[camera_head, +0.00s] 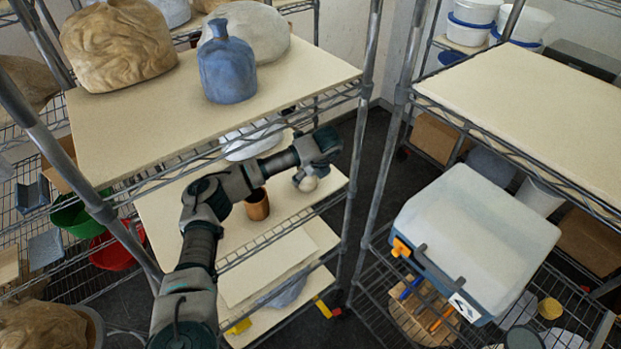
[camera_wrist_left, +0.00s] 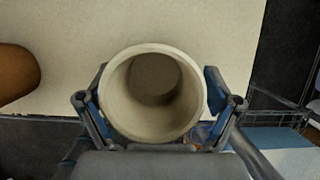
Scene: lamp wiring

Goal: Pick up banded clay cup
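A pale, round, hollow cup (camera_wrist_left: 152,118) fills the middle of the left wrist view, its open mouth facing the camera. In the head view it shows as a small pale shape (camera_head: 307,183) at the right end of the middle shelf. No bands can be made out on it. My left gripper (camera_wrist_left: 156,88) has its fingers spread wide, one on each side of the cup. Whether the pads touch its wall is hard to tell. In the head view my left gripper (camera_head: 308,170) is above the cup and partly hides it. My right gripper is not in view.
A brown cup (camera_head: 257,206) stands left of the pale one on the middle shelf (camera_head: 158,222); it also shows in the wrist view (camera_wrist_left: 14,72). The top shelf (camera_head: 150,130) with a blue bottle (camera_head: 227,65) overhangs the back. A rack post (camera_head: 356,150) stands close right.

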